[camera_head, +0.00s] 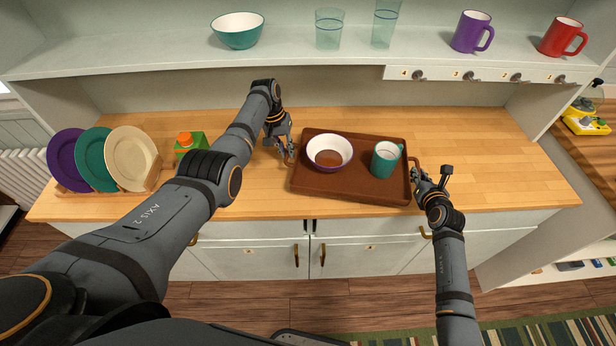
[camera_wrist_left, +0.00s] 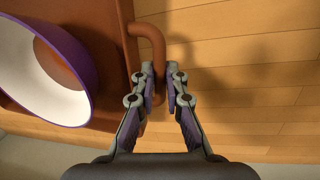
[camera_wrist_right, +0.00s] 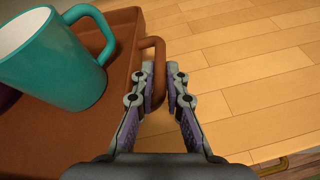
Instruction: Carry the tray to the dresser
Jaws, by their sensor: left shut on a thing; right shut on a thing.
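The brown tray (camera_head: 350,187) is on or just above the wooden dresser top; I cannot tell whether it touches. A purple bowl with a white inside (camera_head: 330,153) and a teal mug (camera_head: 385,160) stand on it. My left gripper (camera_head: 286,152) is shut on the tray's left handle; the handle passes between its fingers in the left wrist view (camera_wrist_left: 160,82). My right gripper (camera_head: 418,178) is shut on the right handle, which shows in the right wrist view (camera_wrist_right: 155,70). The bowl (camera_wrist_left: 60,80) and the mug (camera_wrist_right: 55,60) also show beside the grippers.
A shelf above holds a bowl (camera_head: 238,32), glasses and mugs. The top's right side is clear.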

